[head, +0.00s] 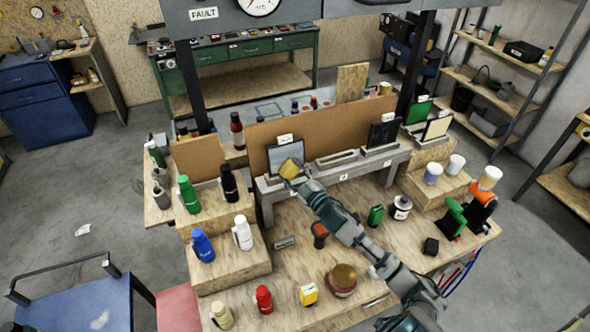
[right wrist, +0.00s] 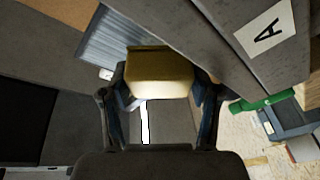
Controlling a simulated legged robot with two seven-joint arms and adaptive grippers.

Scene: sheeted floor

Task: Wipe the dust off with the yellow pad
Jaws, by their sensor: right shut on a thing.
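The yellow pad (head: 290,168) is in my right gripper (head: 295,178), in front of a framed panel (head: 275,160) with a blue-grey face on the grey stand (head: 265,188). In the right wrist view the pad (right wrist: 160,75) sits between the two fingers of the right gripper (right wrist: 160,92), which are shut on it. A ribbed blue-grey surface (right wrist: 118,42) shows just beyond the pad. I cannot tell whether the pad touches the panel. Dust cannot be made out at this size. My left gripper is not in view.
A dark panel (head: 383,133) stands further right on the grey stand. Green (head: 188,195), black (head: 228,183), blue (head: 203,246) and white (head: 243,233) bottles stand on wooden steps at left. A red-and-black tool (head: 319,235) is below the forearm. A cork board (head: 325,128) rises behind.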

